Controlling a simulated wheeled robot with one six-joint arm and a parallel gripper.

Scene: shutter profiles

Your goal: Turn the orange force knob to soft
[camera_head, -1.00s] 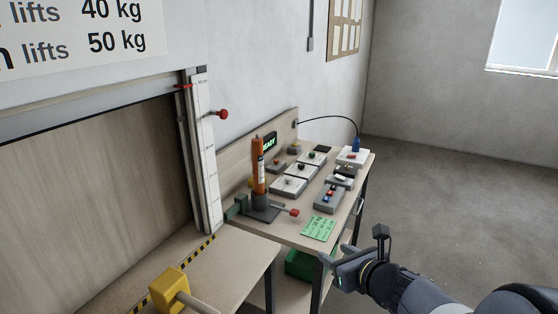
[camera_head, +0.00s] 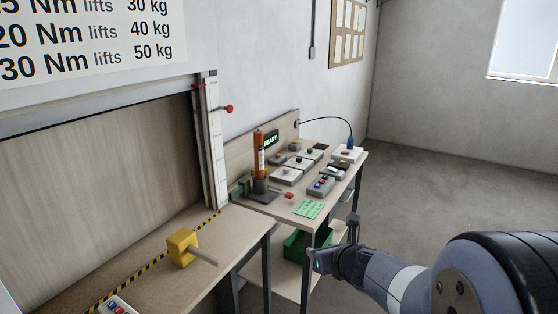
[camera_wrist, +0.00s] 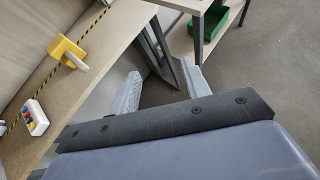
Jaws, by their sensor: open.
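I cannot pick out an orange force knob for certain in either view. A small white control box with coloured buttons or knobs stands on the near bench, at the lower left edge of the head view (camera_head: 117,306). It also shows at the left of the wrist view (camera_wrist: 35,118), with red, yellow and blue parts too small to read. My gripper (camera_head: 318,262) is low, in front of the benches, well apart from the box. In the wrist view my gripper (camera_wrist: 160,84) is open with nothing between its fingers.
The far bench (camera_head: 252,214) holds an orange cylinder (camera_head: 259,155) and several control boxes (camera_head: 320,186). A green crate (camera_head: 296,247) is below. Floor at right is clear.

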